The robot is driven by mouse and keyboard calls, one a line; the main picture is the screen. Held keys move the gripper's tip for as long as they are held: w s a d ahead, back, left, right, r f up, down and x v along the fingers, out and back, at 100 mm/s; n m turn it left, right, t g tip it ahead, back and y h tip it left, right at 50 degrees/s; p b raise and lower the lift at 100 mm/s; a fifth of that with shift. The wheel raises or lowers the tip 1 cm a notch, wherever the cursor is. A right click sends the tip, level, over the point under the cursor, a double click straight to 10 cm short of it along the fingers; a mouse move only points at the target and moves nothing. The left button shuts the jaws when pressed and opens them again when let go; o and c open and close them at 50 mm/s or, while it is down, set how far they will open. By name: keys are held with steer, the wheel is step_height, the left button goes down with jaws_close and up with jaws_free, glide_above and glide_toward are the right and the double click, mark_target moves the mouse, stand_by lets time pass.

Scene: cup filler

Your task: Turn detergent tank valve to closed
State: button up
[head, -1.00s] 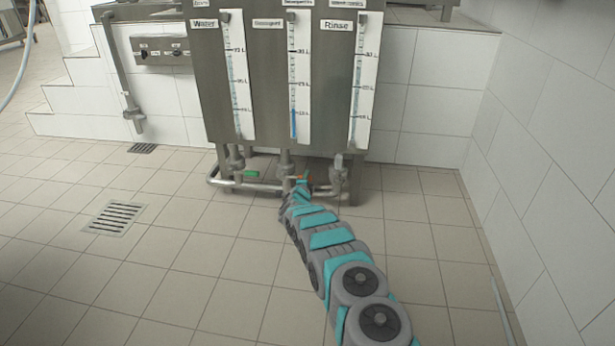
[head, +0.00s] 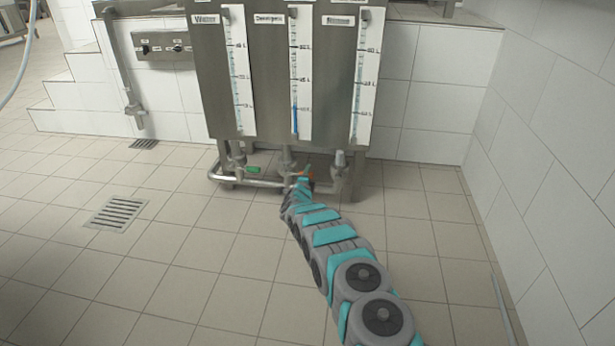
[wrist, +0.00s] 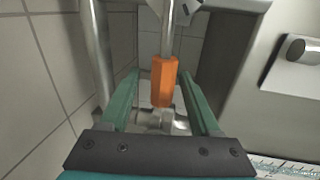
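The detergent tank is the middle tank, with its level gauge (head: 300,75) in the head view. Its pipe and valve (head: 287,158) are below it, partly hidden by my arm. An orange valve handle (head: 309,171) shows just past my gripper (head: 303,183) in the head view. In the wrist view the orange handle (wrist: 163,82) stands between the two green fingers of my gripper (wrist: 160,80). The fingers are apart, with gaps on both sides of the handle; I see no grip on it.
A green valve handle (head: 253,170) is under the water tank at left. A rinse valve (head: 340,163) is at right. A horizontal metal pipe (head: 245,183) runs low in front. The tiled floor (head: 200,250) is clear, with a flush drain grate (head: 115,213).

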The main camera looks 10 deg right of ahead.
steer(key=p+v, duration=0.1)
steer(key=v, duration=0.6)
steer(key=shift+s+a, duration=0.15)
steer(key=shift+s, duration=0.25)
steer(key=shift+r, duration=0.1)
stand_by(1.7)
